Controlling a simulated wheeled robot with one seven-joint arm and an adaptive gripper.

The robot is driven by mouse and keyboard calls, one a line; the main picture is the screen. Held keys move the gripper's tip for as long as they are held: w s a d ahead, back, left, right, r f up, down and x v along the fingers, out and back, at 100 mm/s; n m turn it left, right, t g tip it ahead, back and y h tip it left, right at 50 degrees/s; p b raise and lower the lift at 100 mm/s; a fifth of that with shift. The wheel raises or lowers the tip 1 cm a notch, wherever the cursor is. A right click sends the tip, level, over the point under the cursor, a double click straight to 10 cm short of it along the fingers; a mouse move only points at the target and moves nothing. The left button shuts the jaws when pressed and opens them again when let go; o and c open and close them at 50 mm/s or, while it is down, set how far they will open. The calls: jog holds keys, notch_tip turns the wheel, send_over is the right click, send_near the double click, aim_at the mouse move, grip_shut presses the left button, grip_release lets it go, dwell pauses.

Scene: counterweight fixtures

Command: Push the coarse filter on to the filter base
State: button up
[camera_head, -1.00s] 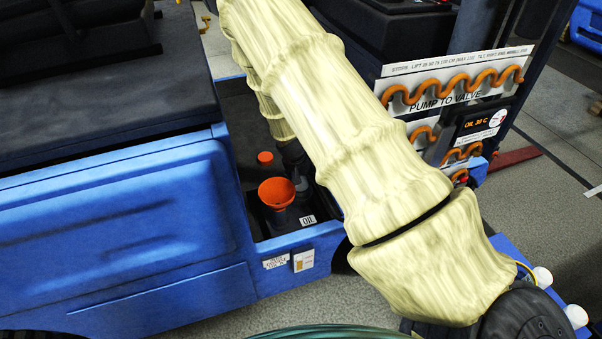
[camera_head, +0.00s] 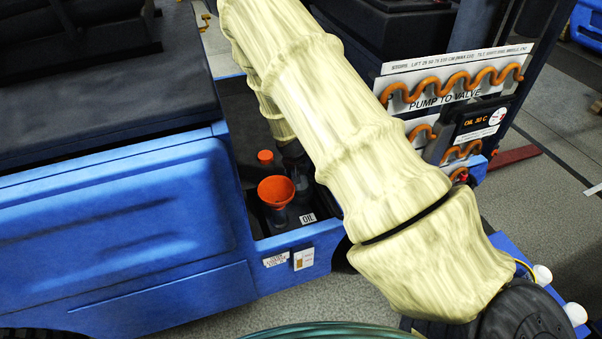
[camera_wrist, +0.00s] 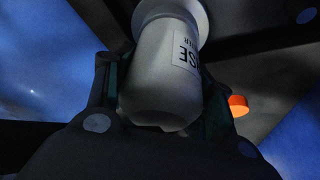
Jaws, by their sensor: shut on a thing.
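The coarse filter (camera_wrist: 158,85) is a grey cylinder with a rounded end and a white label, only partly readable, in the wrist view. My gripper (camera_wrist: 163,72) is shut on it, with a dark finger on each side. A wider pale rim (camera_wrist: 203,18) shows at the filter's far end, at the top of the picture. I cannot tell whether this rim belongs to the filter or to the filter base, or whether the two touch. In the head view my pale-sleeved arm covers the working area, and the filter and filter base cannot be made out there.
An orange funnel (camera_head: 276,190) stands in the open bay of the blue vehicle (camera_head: 120,230), beside an OIL label (camera_head: 307,218). An orange cap (camera_head: 265,156) is behind it. A panel (camera_head: 450,90) with orange hose lies right of my arm. Dark bars cross the wrist view.

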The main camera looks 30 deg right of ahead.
jog(key=shift+f, duration=0.1)
jog(key=o, duration=1.3)
jog(key=shift+f, duration=0.1)
jog(key=shift+r, duration=0.2)
jog(key=shift+p+v, duration=3.4)
jog(key=shift+v, duration=1.55)
